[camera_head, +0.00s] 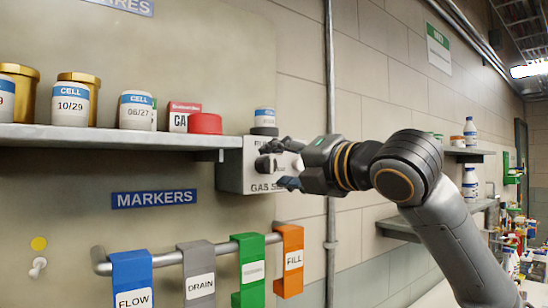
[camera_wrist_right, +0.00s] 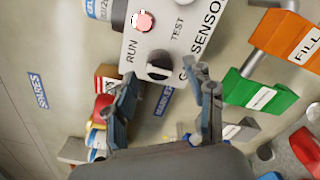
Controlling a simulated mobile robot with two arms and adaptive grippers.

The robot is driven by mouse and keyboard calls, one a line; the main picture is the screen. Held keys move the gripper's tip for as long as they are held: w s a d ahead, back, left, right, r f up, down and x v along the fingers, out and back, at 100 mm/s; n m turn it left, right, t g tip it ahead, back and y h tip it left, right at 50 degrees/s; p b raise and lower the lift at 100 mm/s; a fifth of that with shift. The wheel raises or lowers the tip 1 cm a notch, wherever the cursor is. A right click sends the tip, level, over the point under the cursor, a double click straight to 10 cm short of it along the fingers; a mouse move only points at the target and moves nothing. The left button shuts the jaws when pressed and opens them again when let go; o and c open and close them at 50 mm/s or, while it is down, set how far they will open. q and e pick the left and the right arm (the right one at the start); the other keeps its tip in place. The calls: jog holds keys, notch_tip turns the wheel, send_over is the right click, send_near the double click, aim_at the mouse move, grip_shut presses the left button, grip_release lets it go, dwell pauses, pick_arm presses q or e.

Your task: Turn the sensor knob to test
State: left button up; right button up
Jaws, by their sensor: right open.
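The gas sensor box (camera_head: 231,172) is a pale grey box on the wall, under the right end of the shelf. In the right wrist view its face (camera_wrist_right: 188,50) carries the words RUN, TEST and SENSOR. The black knob (camera_wrist_right: 159,68) sits on that face, below the two labels; I cannot tell which label it points to. A pink-red round light or button (camera_wrist_right: 143,21) is above it. My right gripper (camera_head: 273,164) is open in front of the box; its fingers (camera_wrist_right: 166,92) are spread either side of the knob, apart from it. My left gripper is out of view.
Below, a rail (camera_head: 168,259) carries blue, grey, green and orange marker tags (camera_head: 289,262). A vertical pipe (camera_head: 330,120) runs down the wall behind my right arm.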

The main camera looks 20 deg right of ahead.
jog(key=shift+w+a+r, duration=0.15)
jog(key=shift+w, duration=0.3)
jog(key=shift+w+a, duration=0.1)
jog(key=shift+w, duration=0.15)
jog(key=shift+w+a, duration=0.1)
jog(key=shift+w, duration=0.15)
jog(key=shift+s, duration=0.1)
grip_shut()
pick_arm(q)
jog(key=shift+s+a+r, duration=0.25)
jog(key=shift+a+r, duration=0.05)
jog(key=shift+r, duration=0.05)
